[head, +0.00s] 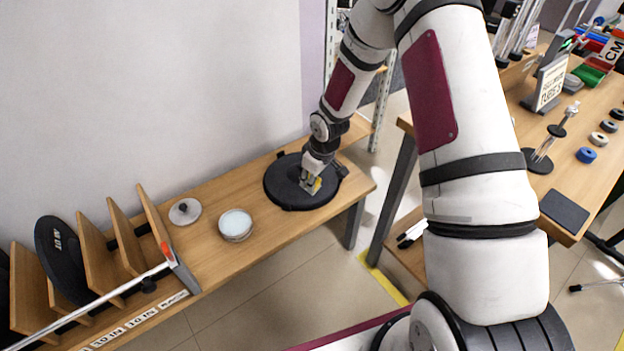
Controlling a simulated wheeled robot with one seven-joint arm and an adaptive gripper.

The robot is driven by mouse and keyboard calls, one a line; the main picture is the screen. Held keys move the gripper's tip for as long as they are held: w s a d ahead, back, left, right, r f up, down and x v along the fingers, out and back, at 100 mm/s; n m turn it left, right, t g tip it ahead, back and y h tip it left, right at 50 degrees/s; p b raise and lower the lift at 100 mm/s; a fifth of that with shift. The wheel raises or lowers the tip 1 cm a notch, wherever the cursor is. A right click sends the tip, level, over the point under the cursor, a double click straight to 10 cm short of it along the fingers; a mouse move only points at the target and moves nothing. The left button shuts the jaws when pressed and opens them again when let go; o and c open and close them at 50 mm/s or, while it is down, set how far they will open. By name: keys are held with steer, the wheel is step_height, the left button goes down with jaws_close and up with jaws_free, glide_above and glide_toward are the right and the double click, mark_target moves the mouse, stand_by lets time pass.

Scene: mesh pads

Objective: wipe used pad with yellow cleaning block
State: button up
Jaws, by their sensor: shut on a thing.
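A round black pad (284,194) lies flat on the wooden bench toward its right end. My gripper (312,184) points down over the pad, right of its middle. It is shut on a small yellow cleaning block (316,186), and the fingers hide part of the block. The block is at or just above the pad's surface; I cannot tell whether it touches. Another round black pad (62,258) stands upright in the wooden rack at the left, with white lettering on it.
A round tub with a pale top (236,225) and a grey lid with a knob (185,211) sit on the bench (262,240) left of the pad. Wooden dividers (100,258) stand further left. A second table (520,100) with many items is at the right.

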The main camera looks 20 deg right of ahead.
steer(key=shift+p+v, duration=1.15)
steer(key=shift+v, duration=0.35)
